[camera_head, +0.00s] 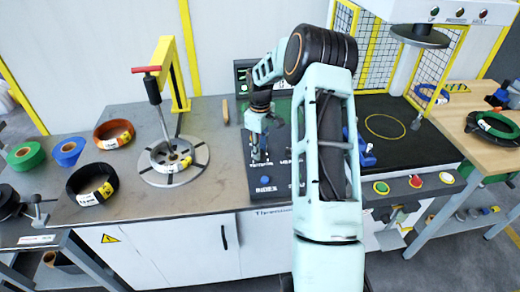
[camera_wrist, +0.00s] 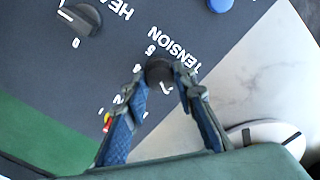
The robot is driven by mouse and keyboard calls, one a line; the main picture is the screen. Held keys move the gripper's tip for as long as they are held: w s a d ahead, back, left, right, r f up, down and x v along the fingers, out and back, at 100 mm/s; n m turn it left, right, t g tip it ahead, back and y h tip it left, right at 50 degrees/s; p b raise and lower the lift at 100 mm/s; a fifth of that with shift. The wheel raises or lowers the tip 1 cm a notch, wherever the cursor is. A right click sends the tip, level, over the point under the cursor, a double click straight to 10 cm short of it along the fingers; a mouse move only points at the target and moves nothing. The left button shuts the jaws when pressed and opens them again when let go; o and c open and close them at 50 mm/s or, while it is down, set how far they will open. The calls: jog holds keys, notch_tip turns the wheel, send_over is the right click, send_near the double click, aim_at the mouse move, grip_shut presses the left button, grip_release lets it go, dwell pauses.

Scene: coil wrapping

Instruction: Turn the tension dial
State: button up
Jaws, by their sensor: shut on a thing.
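In the wrist view the tension dial (camera_wrist: 158,69) is a dark round knob on the dark control panel (camera_wrist: 110,55), beside the printed word TENSION and a number scale. My gripper (camera_wrist: 161,78) has its two blue fingers shut on the dial, one on each side. The dial's pointer cannot be made out. In the head view my gripper (camera_head: 259,157) reaches down to the panel (camera_head: 282,187) on the bench, and the dial itself is hidden there.
Another dial (camera_wrist: 80,18) and a blue button (camera_wrist: 220,4) sit close by on the panel. A turntable with a coil (camera_head: 172,155) stands left of the panel. An orange ring coil (camera_head: 114,133) and a black coil (camera_head: 92,184) lie further left. A black wrapping surface (camera_head: 410,140) is to the right.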

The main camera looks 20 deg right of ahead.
jog(key=m+b, duration=0.3)
jog(key=m, duration=0.2)
jog(key=shift+m, duration=0.4)
jog(key=m+b, duration=0.1)
jog(key=m, duration=0.5)
jog(key=shift+b, duration=0.3)
jog(key=m, duration=0.5)
jog(key=shift+m, duration=0.3)
jog(key=m, duration=0.6)
grip_shut()
jog(key=shift+m, duration=0.3)
jog(key=o, duration=1.2)
grip_release()
jog(key=shift+c, duration=0.2)
